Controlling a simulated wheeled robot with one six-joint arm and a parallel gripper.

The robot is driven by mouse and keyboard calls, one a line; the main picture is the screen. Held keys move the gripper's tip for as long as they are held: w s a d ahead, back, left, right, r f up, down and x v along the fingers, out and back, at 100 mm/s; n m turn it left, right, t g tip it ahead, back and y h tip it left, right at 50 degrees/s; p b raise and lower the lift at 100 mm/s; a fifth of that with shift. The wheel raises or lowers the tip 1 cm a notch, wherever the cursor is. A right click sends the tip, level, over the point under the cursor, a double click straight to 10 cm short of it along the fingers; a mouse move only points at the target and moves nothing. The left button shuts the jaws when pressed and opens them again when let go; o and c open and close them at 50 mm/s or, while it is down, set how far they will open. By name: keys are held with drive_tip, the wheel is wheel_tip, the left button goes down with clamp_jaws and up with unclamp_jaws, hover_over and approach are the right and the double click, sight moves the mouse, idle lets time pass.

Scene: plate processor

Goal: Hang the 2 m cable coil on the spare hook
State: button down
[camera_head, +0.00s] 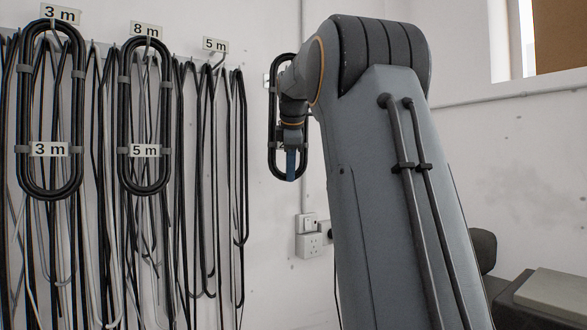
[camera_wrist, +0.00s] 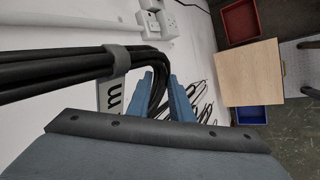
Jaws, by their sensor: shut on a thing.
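A black oblong cable coil (camera_head: 273,140) hangs upright at the right end of the wall row. My gripper (camera_head: 290,165) is in front of it, and the blue fingers are at its lower part. In the wrist view the gripper (camera_wrist: 160,77) is shut on the coil's black strands (camera_wrist: 60,69), which run between the fingers. The coil's white tag (camera_wrist: 112,94) shows an "m"; its number is hidden there and mostly covered in the head view. A small pale plate (camera_head: 266,80) shows beside the coil's top. I cannot tell whether the coil rests on a hook there.
A 3 m coil (camera_head: 25,110) hangs under the 3 m plate. A coil tagged 5 m (camera_head: 124,110) hangs under the 8 m plate (camera_head: 146,30). Under the 5 m plate (camera_head: 215,45) hang loose cables. Sockets (camera_head: 312,243) are on the wall below my gripper.

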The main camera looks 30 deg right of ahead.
sight(285, 175)
drive_tip(key=shift+w+f+p, duration=0.1)
drive_tip(key=shift+w+p, duration=0.2)
drive_tip(key=shift+w, duration=0.6)
drive_tip(key=shift+w+f, duration=0.6)
drive_tip(key=shift+f, duration=0.35)
drive_tip(key=c, duration=1.5)
unclamp_jaws()
drive_tip(key=shift+f, duration=0.1)
drive_tip(key=b+v, duration=0.1)
drive_tip(key=v, duration=0.7)
drive_tip(key=shift+b, duration=0.4)
